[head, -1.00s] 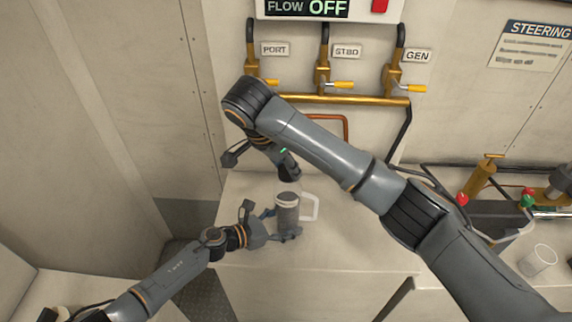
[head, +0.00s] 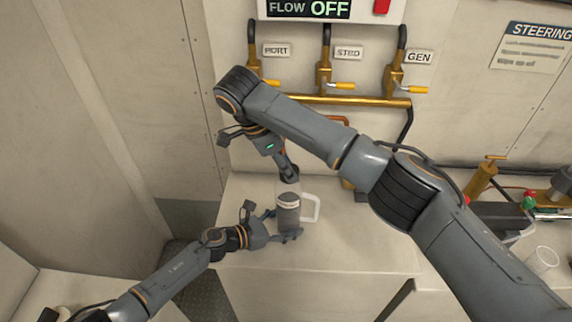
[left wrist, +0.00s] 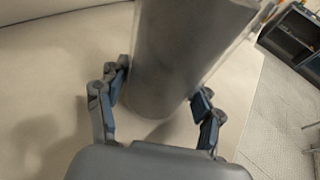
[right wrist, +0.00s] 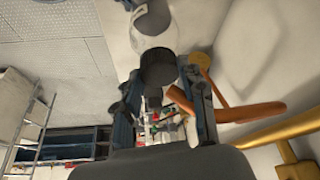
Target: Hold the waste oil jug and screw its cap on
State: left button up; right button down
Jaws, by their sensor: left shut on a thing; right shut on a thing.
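My right gripper (right wrist: 160,85) comes down from above the jug and is shut on the black cap (right wrist: 158,67). I cannot tell whether the threads are engaged. The arm partly hides this area in the head view.
The pale counter (head: 350,250) has free room right of the jug. Brass valves with yellow handles (head: 343,86) and a pipe (head: 345,100) line the wall behind. A clear cup (head: 543,260) stands at the far right, near a brass pump (head: 482,178).

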jog(key=c, duration=0.7)
grip_release()
jog(key=v, duration=1.2)
pick_arm(q)
jog(key=o, duration=1.8)
jog(key=shift+c, duration=0.2)
